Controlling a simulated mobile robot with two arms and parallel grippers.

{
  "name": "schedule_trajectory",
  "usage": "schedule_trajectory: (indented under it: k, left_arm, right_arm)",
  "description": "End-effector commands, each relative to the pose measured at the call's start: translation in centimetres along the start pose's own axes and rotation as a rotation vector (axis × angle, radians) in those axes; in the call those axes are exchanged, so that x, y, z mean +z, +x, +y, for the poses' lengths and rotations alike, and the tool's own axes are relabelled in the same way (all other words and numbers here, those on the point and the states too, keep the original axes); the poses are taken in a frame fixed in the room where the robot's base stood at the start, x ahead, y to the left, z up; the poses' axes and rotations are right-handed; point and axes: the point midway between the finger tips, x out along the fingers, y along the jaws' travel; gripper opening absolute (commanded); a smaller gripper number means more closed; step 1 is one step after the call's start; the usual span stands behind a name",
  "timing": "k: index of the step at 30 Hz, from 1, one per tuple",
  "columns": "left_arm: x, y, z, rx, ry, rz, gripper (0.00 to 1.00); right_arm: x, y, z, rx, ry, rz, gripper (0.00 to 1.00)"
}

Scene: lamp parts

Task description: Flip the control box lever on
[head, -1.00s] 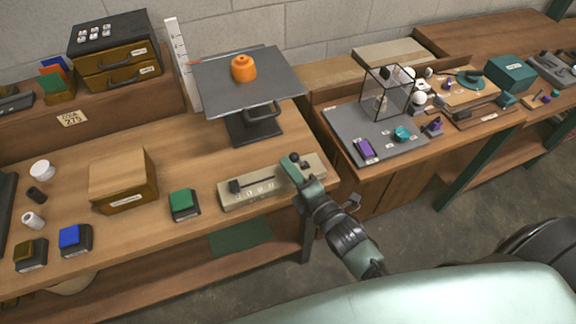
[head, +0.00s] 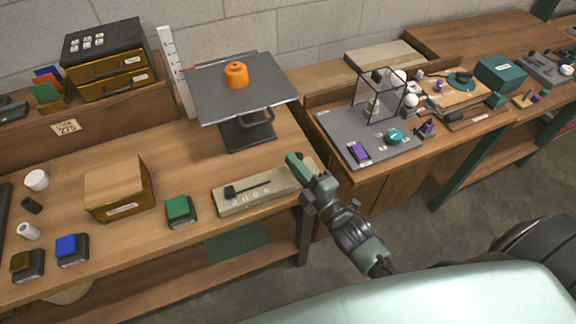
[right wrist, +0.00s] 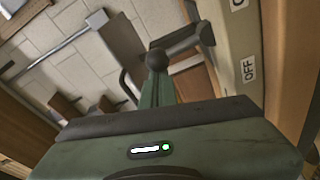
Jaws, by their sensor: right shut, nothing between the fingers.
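The control box (head: 262,193) is a long beige box near the right end of the wooden bench. A dark slider with a block-shaped knob (head: 230,190) is on its left part. My right gripper (head: 293,158) is over the box's right part, fingers shut and empty. In the right wrist view, a dark lever with a round ball knob (right wrist: 157,58) is right at the shut fingertips (right wrist: 157,80); I cannot tell if they touch. In the head view my gripper hides the lever. My left gripper is not in view.
A tilted grey stand (head: 240,95) with an orange knob-like part (head: 236,75) stands behind the box. A green-topped block (head: 180,209) and a wooden box (head: 119,188) are to the left. A grey board (head: 345,145) with a glass case is to the right.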

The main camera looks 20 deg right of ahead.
Motion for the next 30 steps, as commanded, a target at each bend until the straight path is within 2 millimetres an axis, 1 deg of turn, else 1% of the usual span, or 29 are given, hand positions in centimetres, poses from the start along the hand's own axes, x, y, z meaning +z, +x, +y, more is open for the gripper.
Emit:
schedule_trajectory:
  k: [9,18,30]
  left_arm:
    - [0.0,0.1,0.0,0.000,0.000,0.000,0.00]
    - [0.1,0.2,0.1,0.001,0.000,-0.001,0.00]
    - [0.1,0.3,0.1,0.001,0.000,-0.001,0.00]
  right_arm:
    - [2.0,-0.4,1.0,0.054,0.286,-0.001,0.00]
    - [3.5,-0.7,1.4,0.093,0.493,0.000,0.00]
    - [4.4,-0.8,1.5,0.091,0.483,0.000,0.00]
